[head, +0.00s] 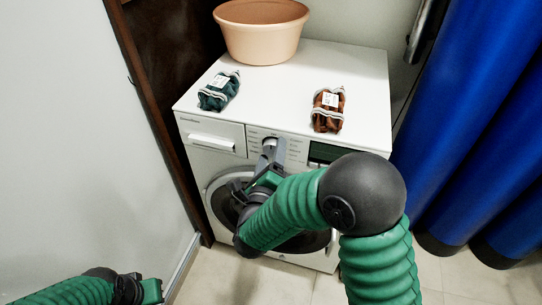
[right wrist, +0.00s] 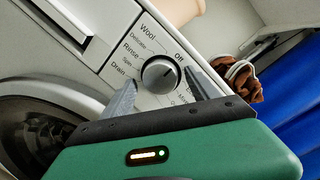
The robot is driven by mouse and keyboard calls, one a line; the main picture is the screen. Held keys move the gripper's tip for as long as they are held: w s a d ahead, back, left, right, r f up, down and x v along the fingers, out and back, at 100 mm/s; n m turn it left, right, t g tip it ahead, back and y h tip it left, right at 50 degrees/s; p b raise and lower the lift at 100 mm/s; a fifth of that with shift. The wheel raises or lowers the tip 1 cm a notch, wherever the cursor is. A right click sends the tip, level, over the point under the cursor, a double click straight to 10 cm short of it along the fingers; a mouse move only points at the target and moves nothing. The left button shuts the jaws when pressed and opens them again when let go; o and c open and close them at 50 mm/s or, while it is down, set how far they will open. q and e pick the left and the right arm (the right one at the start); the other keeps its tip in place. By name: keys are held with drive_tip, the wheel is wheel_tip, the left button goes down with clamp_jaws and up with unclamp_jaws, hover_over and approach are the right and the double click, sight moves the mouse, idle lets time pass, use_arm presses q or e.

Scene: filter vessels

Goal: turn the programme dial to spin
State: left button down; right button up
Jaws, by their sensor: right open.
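On the machine top stand a terracotta-coloured tub (head: 262,35), a green bundle (head: 219,91) and a brown bundle (head: 328,110). A detergent drawer (head: 213,137) is left of the dial. Blue curtains (head: 475,130) hang at right; a pale wall (head: 80,130) is at left.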

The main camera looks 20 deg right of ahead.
drive_tip(key=shift+a, duration=0.2)
drive_tip(key=shift+c, duration=0.4)
drive_tip(key=shift+c, duration=1.4)
drive_tip(key=shift+d, duration=0.1)
drive_tip(key=c, duration=1)
